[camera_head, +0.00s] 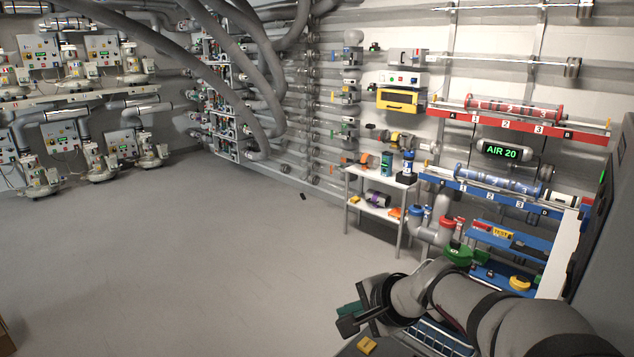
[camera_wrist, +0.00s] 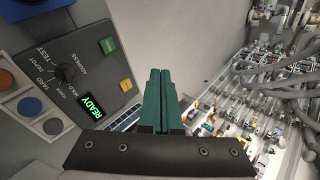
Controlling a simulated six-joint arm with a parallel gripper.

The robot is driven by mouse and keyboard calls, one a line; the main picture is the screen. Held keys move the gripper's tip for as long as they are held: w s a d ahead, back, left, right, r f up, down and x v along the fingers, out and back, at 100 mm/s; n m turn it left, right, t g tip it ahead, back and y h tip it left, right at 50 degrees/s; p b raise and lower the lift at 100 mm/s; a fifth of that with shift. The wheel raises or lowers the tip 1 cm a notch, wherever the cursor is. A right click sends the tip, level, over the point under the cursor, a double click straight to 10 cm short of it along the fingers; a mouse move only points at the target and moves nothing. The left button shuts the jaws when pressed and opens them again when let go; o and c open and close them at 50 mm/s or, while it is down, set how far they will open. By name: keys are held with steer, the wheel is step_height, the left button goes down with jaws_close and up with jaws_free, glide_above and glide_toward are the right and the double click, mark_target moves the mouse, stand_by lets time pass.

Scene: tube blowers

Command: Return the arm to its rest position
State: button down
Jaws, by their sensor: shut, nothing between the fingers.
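My gripper (camera_wrist: 160,98) shows in the wrist view with its two green fingers pressed together and nothing between them. In the head view my gripper (camera_head: 345,318) is at the lower middle, at the end of my grey arm, which reaches in from the lower right. It hangs in the air and touches nothing that I can see. A control panel (camera_wrist: 65,75) with a knob, buttons and a lit READY sign is at the left of the wrist view, beside the fingers.
A white side table (camera_head: 380,210) with cans stands behind the arm. Red-and-blue rails (camera_head: 530,130) and a blue rack (camera_head: 500,240) line the right wall. A blue wire basket (camera_head: 440,338) lies under my arm. The grey floor (camera_head: 180,260) at left is clear.

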steer(key=s+r+n+h, duration=0.25)
steer(key=s+n, duration=0.65)
steer(key=s, duration=1.2)
steer(key=s+f+m+g, duration=0.1)
steer(key=s+f+g, duration=0.6)
steer(key=s, duration=0.3)
steer(key=shift+s+d+f+m, duration=0.2)
steer(key=shift+s+f+m, duration=0.1)
steer(key=shift+s+f, duration=0.1)
steer(key=c, duration=1.6)
jaws_free()
steer(key=shift+w, duration=0.1)
